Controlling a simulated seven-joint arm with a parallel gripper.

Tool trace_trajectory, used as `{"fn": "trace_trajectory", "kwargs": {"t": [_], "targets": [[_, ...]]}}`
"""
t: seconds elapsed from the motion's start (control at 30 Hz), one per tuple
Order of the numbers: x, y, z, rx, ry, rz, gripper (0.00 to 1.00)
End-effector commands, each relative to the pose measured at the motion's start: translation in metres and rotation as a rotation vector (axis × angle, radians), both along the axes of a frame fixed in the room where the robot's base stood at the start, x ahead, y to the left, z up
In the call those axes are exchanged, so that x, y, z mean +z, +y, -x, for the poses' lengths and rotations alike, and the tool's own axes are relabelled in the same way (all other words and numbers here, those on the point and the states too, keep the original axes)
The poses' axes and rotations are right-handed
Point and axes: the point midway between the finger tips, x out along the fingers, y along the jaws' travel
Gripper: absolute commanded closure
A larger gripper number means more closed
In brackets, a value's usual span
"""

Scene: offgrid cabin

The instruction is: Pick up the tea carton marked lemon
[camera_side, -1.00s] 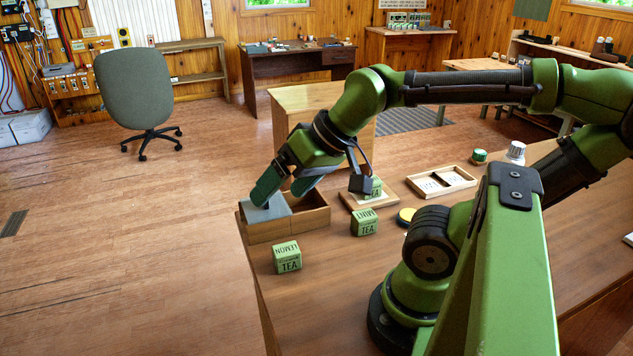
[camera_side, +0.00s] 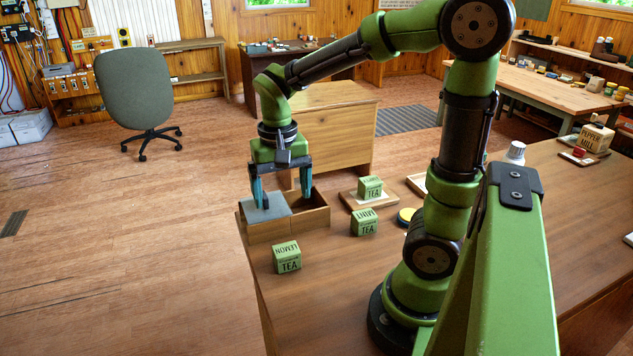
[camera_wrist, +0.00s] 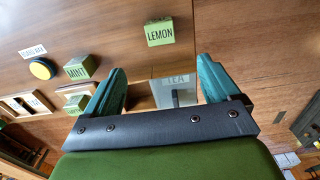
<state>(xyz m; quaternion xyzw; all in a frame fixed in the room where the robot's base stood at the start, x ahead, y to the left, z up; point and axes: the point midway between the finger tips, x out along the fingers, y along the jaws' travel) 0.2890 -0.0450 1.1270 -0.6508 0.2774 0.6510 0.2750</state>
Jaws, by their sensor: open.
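The green tea carton marked lemon (camera_side: 287,257) stands on the wooden table near its left edge, in front of a wooden box. It also shows at the top of the wrist view (camera_wrist: 160,36), beyond the fingertips and apart from them. My gripper (camera_side: 283,198) points down over the box, fingers apart. In the wrist view my gripper (camera_wrist: 162,70) has teal fingers with no carton between them. A second green carton (camera_side: 363,223), marked mint in the wrist view (camera_wrist: 79,69), stands to the right of the lemon one.
The wooden box (camera_side: 262,231) has a grey lid (camera_side: 266,209) over its left part. A third green carton (camera_side: 370,187) stands on a small wooden tray (camera_side: 349,202). A yellow disc (camera_side: 405,216) lies near my arm's base. Table is clear around the lemon carton.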

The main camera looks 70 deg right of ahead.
Motion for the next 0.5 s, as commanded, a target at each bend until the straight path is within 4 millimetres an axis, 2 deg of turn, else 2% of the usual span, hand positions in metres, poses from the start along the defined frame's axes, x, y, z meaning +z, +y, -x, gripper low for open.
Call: {"fn": "trace_trajectory", "kwargs": {"t": [0.3,0.5], "targets": [[-0.067,0.001,0.002,-0.001,0.008,-0.003,0.11],[-0.101,0.001,0.001,0.0,0.004,-0.003,0.11]]}}
